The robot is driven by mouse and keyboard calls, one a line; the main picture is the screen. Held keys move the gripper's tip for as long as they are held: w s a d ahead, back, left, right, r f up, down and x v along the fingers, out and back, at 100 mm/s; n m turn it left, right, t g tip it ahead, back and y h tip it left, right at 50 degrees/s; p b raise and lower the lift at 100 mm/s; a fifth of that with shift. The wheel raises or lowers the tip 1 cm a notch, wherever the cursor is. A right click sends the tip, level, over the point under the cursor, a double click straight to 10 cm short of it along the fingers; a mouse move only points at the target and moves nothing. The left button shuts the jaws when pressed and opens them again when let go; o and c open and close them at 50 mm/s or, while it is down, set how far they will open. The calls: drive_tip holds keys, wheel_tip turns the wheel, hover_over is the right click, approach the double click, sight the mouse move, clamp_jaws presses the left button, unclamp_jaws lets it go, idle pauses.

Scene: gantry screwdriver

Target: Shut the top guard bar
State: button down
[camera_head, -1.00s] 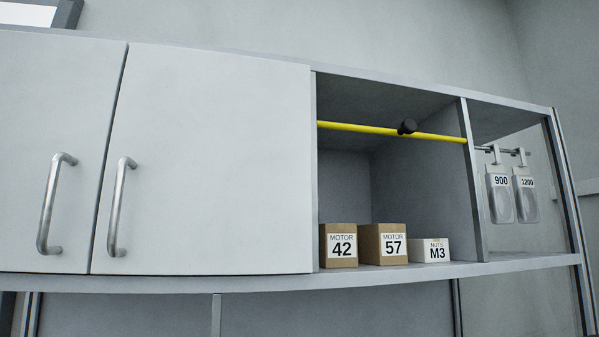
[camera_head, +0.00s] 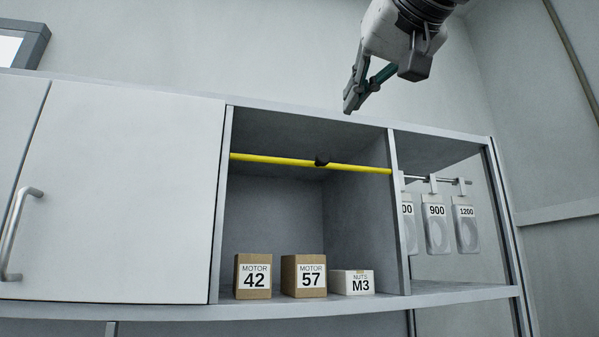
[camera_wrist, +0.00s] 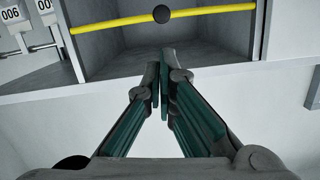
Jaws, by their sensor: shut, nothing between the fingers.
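The yellow guard bar (camera_head: 270,160) runs across the upper part of the open cabinet bay, from its left wall to the divider on the right. A black round knob (camera_head: 322,159) sits near its middle. In the wrist view the bar (camera_wrist: 115,21) crosses the top of the picture, with its knob (camera_wrist: 161,14) just beyond the fingertips. My gripper (camera_head: 348,108) is above and to the right of the knob, apart from it, with fingers pointing down. In the wrist view my gripper (camera_wrist: 164,75) is shut and empty, its fingertips close together.
Boxes labelled Motor 42 (camera_head: 253,277), Motor 57 (camera_head: 304,276) and Nuts M3 (camera_head: 352,283) stand on the bay floor. Tagged packs such as the 900 one (camera_head: 436,228) hang on a rod in the right bay. A closed door (camera_head: 120,190) with a handle (camera_head: 18,235) is at left.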

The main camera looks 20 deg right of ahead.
drive_tip(key=w+f+p, duration=0.1)
drive_tip(key=w, duration=0.8)
drive_tip(key=shift+w+f+t, duration=0.15)
drive_tip(key=shift+f+t, duration=0.25)
drive_tip(key=shift+f, duration=0.15)
idle(0.3)
wheel_tip(320, 180, down, 19)
drive_tip(key=b, duration=1.6)
drive_tip(key=shift+f, duration=0.2)
